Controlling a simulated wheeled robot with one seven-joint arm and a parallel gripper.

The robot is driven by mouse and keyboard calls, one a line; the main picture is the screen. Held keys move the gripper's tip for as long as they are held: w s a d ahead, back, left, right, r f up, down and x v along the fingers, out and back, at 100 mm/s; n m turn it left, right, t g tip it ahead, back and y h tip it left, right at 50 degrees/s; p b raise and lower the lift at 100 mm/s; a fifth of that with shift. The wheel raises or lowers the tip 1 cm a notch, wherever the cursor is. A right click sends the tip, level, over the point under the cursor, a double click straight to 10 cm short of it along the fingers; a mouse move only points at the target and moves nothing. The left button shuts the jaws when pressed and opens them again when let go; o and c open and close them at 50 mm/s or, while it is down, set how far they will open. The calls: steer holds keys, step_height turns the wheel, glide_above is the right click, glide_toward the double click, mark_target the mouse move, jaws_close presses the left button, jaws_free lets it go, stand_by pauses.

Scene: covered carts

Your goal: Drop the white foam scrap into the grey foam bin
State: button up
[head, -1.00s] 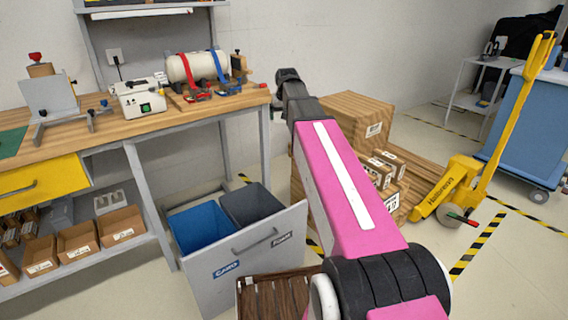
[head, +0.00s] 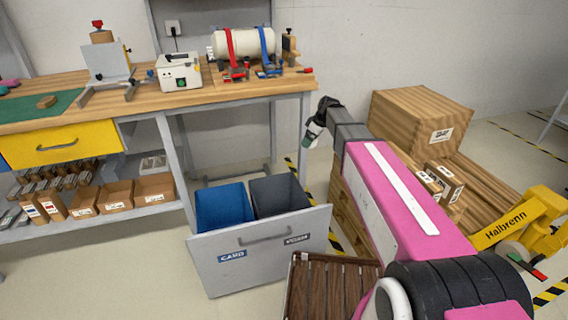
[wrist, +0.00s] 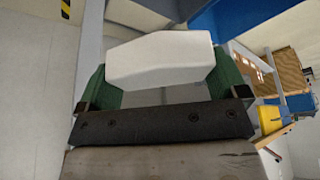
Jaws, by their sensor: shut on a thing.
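The white foam scrap (wrist: 160,58) is a pale block held between the green fingers of my gripper (wrist: 158,82) in the wrist view. In the head view my gripper (head: 317,124) hangs at the end of my arm, above and to the right of the pull-out bins, with a bit of white showing at it. The grey foam bin (head: 279,195) is the right one of two open bins in the pulled-out drawer. Its floor is hidden from the head view.
The blue bin (head: 222,205) sits left of the grey one, behind the drawer front (head: 260,252). A dark slatted crate (head: 325,290) stands close before it. The workbench (head: 140,105) is behind left; cartons (head: 420,115) and a yellow pallet jack (head: 515,225) are right.

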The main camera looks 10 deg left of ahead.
steer(key=s+a+f+n+g, duration=0.2)
steer(key=s+a+f+n, duration=0.3)
steer(key=a+f, duration=0.6)
steer(key=shift+a+f+n+g, duration=0.15)
steer(key=shift+f+n+g, duration=0.25)
steer(key=shift+f+n, duration=1.65)
steer(key=shift+f+m, duration=0.75)
steer(key=o, duration=0.6)
steer(key=shift+c, duration=0.2)
steer(key=v, duration=1)
steer(key=shift+r, duration=0.4)
steer(key=shift+w, duration=0.1)
